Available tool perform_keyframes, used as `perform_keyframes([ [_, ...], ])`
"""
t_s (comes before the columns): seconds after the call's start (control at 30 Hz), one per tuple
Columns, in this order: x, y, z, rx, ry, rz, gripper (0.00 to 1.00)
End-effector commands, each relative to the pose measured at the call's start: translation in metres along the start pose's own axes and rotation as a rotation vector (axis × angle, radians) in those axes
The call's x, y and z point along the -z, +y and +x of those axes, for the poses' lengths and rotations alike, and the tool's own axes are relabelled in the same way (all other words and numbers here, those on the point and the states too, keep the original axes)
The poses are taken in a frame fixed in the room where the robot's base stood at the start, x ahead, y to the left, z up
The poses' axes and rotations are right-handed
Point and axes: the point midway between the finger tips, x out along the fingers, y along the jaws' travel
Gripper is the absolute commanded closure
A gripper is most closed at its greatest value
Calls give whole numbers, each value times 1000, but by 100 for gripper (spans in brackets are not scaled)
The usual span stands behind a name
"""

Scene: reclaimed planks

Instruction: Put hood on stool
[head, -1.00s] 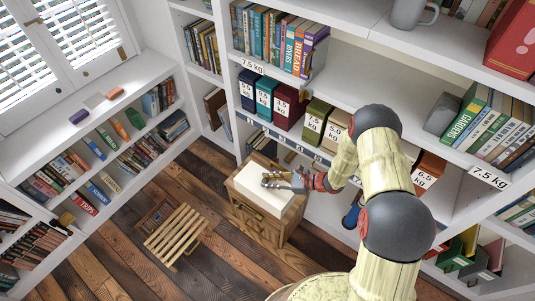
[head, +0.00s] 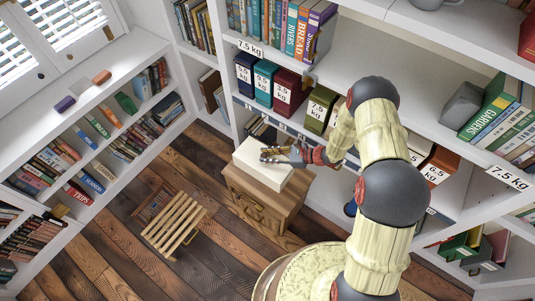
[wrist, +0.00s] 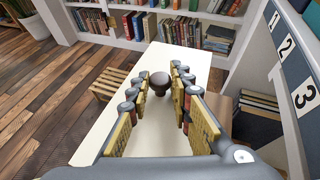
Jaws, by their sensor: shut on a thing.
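The hood (head: 258,168) is a white, box-like cover with a dark knob (wrist: 160,80) on top. In the head view it is over the wooden cabinet (head: 262,205); whether a gap separates them is hard to tell. My gripper (head: 272,155) is at the top of the hood, shut on its knob. In the wrist view my gripper's fingers (wrist: 160,92) flank the knob, and the hood's white top (wrist: 150,130) fills the middle. The slatted wooden stool (head: 174,222) stands on the floor left of the cabinet, its slats bare. It also shows in the wrist view (wrist: 106,84).
A white bookcase (head: 440,75) with weight-labelled boxes stands close behind and right of the cabinet. A low bookshelf (head: 75,125) runs along the left, below a shuttered window. A reddish-brown wooden piece (head: 153,202) adjoins the stool. Plank floor (head: 110,240) around the stool is clear.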

Motion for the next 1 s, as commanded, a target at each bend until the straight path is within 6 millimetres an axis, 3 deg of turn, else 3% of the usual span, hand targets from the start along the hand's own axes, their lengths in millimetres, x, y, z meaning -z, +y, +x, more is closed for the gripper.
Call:
perform_keyframes([
  [1.0, 84, 1, 35, 0, -1, -1, 100],
])
